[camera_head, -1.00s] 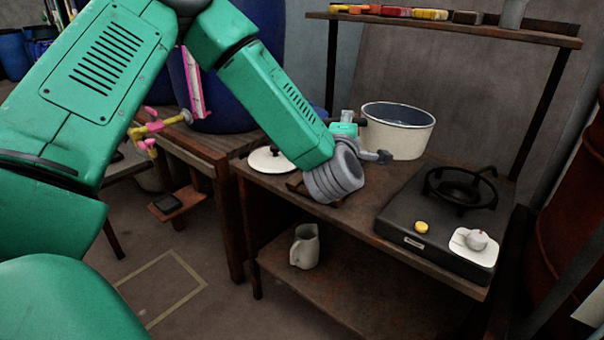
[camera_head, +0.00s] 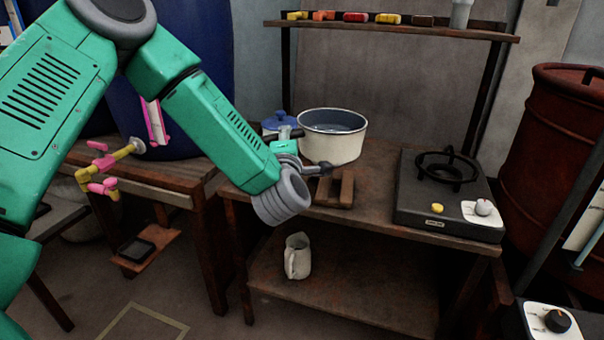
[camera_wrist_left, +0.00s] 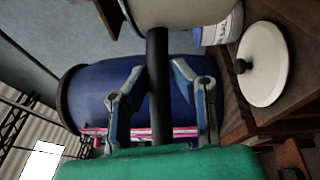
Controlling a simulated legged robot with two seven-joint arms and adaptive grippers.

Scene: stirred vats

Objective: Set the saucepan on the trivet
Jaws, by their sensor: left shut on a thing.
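The saucepan (camera_head: 332,150) is cream-white with a dark rim and a grey-blue inside. My left gripper (camera_head: 298,155) is shut on its dark handle, and the pan looks upright. In the left wrist view the two fingers (camera_wrist_left: 160,75) flank the black handle (camera_wrist_left: 158,50), with the pan's pale wall (camera_wrist_left: 180,10) at the top. The brown wooden trivet (camera_head: 343,188) lies on the bench just below and in front of the pan in the picture. My wrist hides its left part. The pan appears held above the bench; its exact height is unclear. My right gripper is out of view.
A dark stove (camera_head: 420,205) stands to the right on the bench (camera_head: 375,222). A blue-lidded jar (camera_head: 277,121) is behind my gripper. A white lid (camera_wrist_left: 265,60) shows in the left wrist view. A jug (camera_head: 298,257) is on the lower shelf.

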